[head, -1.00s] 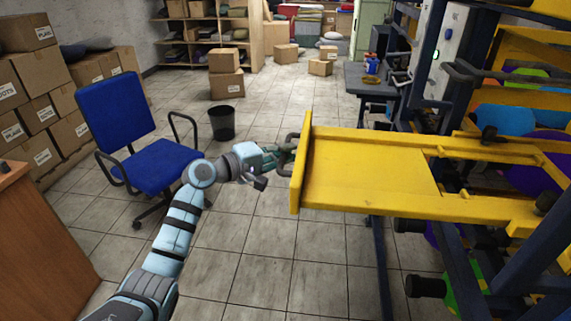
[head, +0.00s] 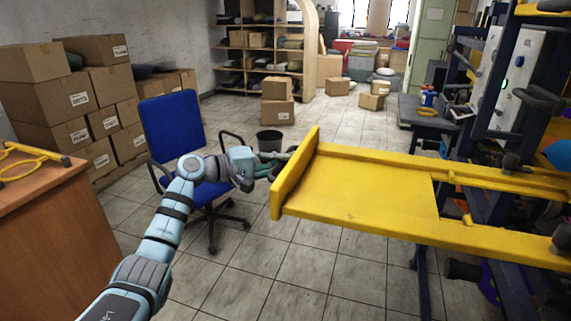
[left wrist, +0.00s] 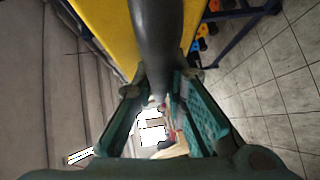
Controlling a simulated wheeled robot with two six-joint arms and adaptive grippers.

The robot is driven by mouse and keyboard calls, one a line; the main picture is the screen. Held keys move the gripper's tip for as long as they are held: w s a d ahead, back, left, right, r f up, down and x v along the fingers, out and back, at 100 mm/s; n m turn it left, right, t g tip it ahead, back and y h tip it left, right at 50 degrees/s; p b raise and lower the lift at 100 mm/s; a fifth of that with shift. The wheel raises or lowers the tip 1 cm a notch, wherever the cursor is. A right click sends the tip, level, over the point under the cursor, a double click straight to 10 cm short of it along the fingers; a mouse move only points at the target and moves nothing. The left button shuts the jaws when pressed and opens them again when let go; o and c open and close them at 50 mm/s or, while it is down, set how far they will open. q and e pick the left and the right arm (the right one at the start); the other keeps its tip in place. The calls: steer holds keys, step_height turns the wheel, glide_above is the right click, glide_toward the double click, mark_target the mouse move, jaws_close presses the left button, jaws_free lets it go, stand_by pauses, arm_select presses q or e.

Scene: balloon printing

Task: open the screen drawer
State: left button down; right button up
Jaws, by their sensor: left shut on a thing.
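The yellow screen drawer (head: 365,200) is pulled well out of the machine towards the left in the head view. Its upright front panel (head: 296,175) faces my left arm. My left gripper (head: 272,162) is at the outer side of that panel, shut on the dark drawer handle. In the left wrist view the thick dark handle (left wrist: 157,45) runs between the fingers, with the yellow drawer (left wrist: 105,30) behind it. The handle is mostly hidden by the gripper and panel in the head view. My right gripper is not in view.
A blue chair (head: 175,130) stands behind my left arm, with a black bin (head: 270,141) beyond it. A wooden desk (head: 55,235) is at the left. Cardboard boxes (head: 60,100) are stacked by the wall. Tiled floor is open below the drawer.

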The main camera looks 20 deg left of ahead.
arm_select(q)
steer(key=c, duration=1.6)
jaws_free()
steer(key=shift+a, duration=0.1)
steer(key=v, duration=1.2)
